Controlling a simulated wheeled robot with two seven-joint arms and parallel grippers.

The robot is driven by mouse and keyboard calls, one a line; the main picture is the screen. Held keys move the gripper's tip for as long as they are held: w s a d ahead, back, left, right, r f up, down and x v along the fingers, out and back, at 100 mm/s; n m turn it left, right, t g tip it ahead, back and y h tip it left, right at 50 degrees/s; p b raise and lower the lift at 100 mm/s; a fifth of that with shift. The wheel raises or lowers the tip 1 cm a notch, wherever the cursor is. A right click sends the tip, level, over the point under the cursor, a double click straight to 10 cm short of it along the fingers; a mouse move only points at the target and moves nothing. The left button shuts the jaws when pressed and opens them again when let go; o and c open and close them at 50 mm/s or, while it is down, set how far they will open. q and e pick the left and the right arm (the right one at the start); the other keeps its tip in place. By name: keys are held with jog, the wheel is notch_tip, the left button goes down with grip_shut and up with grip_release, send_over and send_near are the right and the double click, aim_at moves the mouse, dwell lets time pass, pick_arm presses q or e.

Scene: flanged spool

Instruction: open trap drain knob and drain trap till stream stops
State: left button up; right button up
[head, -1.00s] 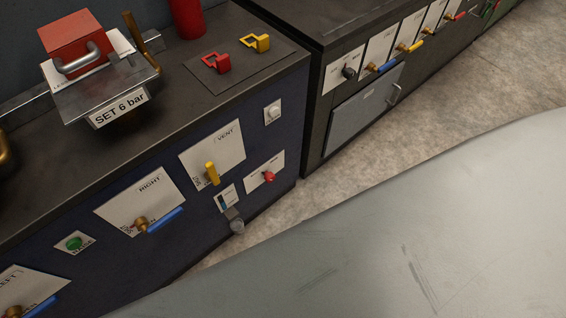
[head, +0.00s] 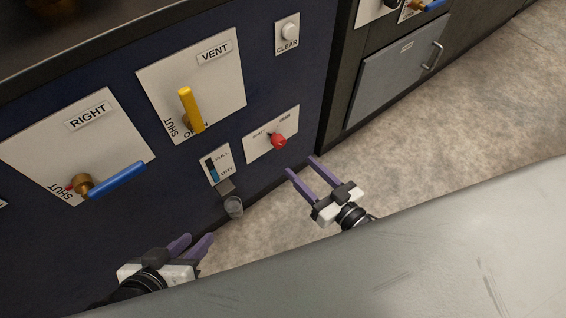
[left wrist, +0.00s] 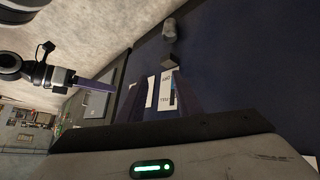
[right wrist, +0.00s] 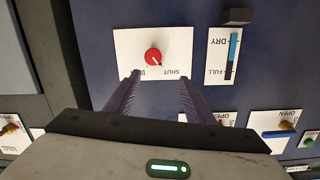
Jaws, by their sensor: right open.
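The red drain knob (head: 278,141) sits on a white plate (head: 257,149) marked SHUT at its left; the right-hand word is hard to read. In the right wrist view the knob (right wrist: 153,56) lies just beyond and between my right fingertips, apart from them. My right gripper (head: 302,168) is open and empty, right of and below the knob. The FULL/DRY gauge (head: 213,172) shows a blue column in its lower part. A dark outlet block (head: 226,187) is below it, above a grey cup (head: 234,207). My left gripper (head: 194,241) is open and empty, low, left of the cup.
On the same blue panel are a yellow VENT lever (head: 190,110), a blue-handled RIGHT valve (head: 115,181) and a white CLEAR button (head: 289,32). A grey cabinet door (head: 395,70) stands to the right. The floor (head: 440,130) is clear. A pale surface (head: 400,260) fills the lower front.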

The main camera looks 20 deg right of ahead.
aim_at(281, 144)
jog(key=shift+t+y, duration=0.4)
jog(key=shift+t, duration=0.2)
jog(key=w+f+b, duration=0.1)
jog(key=w, duration=0.2)
jog(key=w+a+b, duration=0.1)
jog(key=w+b, duration=0.1)
jog(key=w, duration=0.1)
jog(key=w+f+b, duration=0.1)
jog(key=w+b, duration=0.1)
jog(key=w, duration=0.2)
jog(key=shift+a+f, duration=0.35)
jog(key=shift+a, duration=0.05)
pick_arm(q)
jog(key=shift+w+d+r+t+h, duration=0.15)
jog(key=shift+d+t+h, duration=0.2)
jog(key=shift+d, duration=0.35)
jog(key=shift+w+d+f+t+h, duration=0.15)
jog(key=shift+d+t+h, duration=0.1)
jog(key=shift+d+h, duration=0.35)
pick_arm(e)
jog(key=shift+w+a+r, duration=0.1)
jog(key=shift+w+a, duration=0.15)
jog(key=shift+w, duration=0.4)
pick_arm(q)
jog(key=shift+d+r, duration=0.1)
pick_arm(e)
jog(key=c, duration=1.1)
jog(key=shift+o, duration=0.2)
